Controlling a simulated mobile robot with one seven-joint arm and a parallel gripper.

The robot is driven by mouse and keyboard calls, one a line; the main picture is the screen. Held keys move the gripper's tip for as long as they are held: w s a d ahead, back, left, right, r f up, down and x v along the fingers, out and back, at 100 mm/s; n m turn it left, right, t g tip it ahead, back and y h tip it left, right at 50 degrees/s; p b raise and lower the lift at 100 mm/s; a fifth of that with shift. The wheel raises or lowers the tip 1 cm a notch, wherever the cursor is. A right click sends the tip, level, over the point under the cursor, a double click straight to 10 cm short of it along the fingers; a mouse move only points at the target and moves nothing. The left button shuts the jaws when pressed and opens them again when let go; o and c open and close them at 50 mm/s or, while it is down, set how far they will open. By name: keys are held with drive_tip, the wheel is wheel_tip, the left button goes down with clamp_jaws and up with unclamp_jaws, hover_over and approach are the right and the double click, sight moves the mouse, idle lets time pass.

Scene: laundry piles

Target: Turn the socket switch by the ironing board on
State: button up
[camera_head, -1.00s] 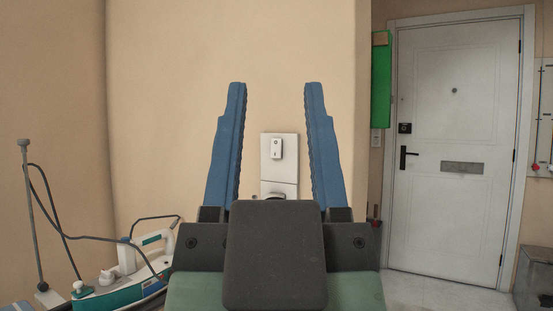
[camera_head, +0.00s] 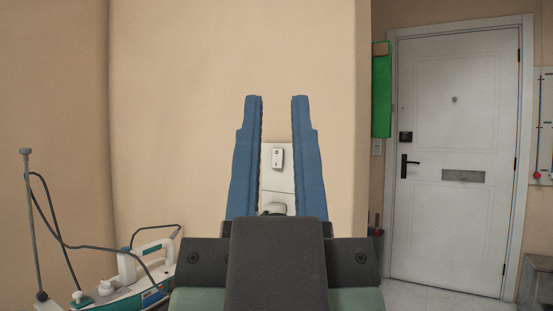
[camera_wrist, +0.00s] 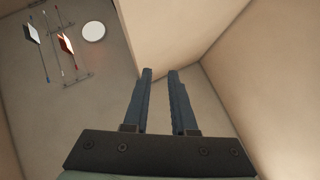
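The socket switch (camera_head: 277,158) is a small white rocker on a pale wall plate (camera_head: 279,182), seen between my fingers in the head view. A plug or socket part (camera_head: 273,209) shows low on the plate, partly hidden by my gripper. My gripper (camera_head: 273,98) has two blue fingers pointing up and forward. They are apart with nothing between them, and the gap is narrow. I cannot tell how far the fingertips are from the wall. The switch is not seen in the wrist view.
An iron (camera_head: 140,276) with a dark cord stands at the lower left, beside a thin grey pole (camera_head: 34,225). A white door (camera_head: 455,160) and a green box (camera_head: 381,92) are at the right. The beige wall around the plate is bare.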

clamp_jaws()
idle(1.4)
